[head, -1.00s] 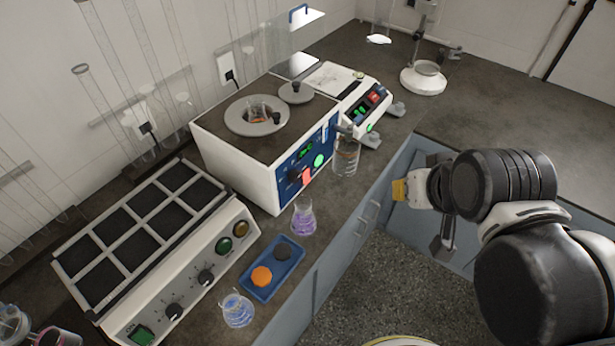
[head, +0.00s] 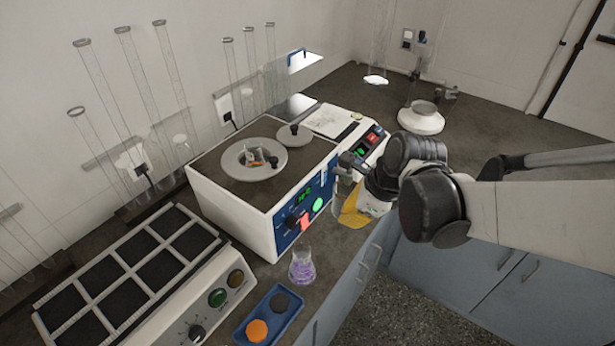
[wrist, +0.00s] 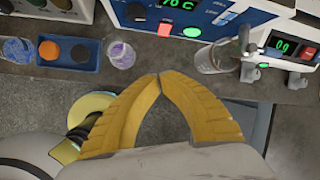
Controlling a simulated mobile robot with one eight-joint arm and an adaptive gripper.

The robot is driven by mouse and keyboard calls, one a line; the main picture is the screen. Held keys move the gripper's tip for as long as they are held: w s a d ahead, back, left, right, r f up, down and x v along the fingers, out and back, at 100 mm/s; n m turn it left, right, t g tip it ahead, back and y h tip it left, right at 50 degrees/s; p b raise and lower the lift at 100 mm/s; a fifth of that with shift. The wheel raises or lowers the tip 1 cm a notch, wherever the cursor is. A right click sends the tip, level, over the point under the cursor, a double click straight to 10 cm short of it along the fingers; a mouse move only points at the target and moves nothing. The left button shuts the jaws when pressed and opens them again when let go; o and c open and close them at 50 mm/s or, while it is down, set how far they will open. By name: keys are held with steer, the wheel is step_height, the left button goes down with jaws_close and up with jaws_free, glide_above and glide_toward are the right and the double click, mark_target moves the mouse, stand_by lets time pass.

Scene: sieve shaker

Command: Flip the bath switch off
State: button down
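The bath is a white box (head: 232,215) with a dark top, round lids and a blue front panel (head: 285,240). Its panel has a green-lit display (head: 304,196), a lit red control (head: 305,222), a lit green control (head: 318,205) and a black knob (wrist: 135,12). In the wrist view the red control (wrist: 165,29) and green control (wrist: 192,31) lie beyond the fingertips. I cannot tell which is the switch. My gripper (wrist: 158,78) has its yellow fingertips together with nothing between them. In the head view it (head: 352,214) is right of the panel, apart from it.
A glass beaker (wrist: 213,60) stands close to the right of the bath, partly hidden by my gripper in the head view. A purple flask (head: 302,268) and a blue tray (head: 279,326) stand in front. A balance-like device (head: 365,150) sits to the right.

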mark_target(305, 221)
steer(key=f+m, duration=0.1)
steer(key=w+a+f+m, duration=0.1)
steer(key=m, duration=0.1)
steer(key=shift+w+a+f+m+g+y, duration=0.3)
steer(key=shift+w+f+m, duration=0.05)
steer(key=shift+f+m, duration=0.05)
steer(key=b+x, duration=0.5)
steer(key=x, duration=0.5)
steer(key=shift+f, duration=0.25)
steer(key=w+a, duration=0.1)
steer(key=w+a+f+b, duration=0.1)
steer(key=shift+a, duration=0.3)
steer(key=shift+w+a, duration=0.2)
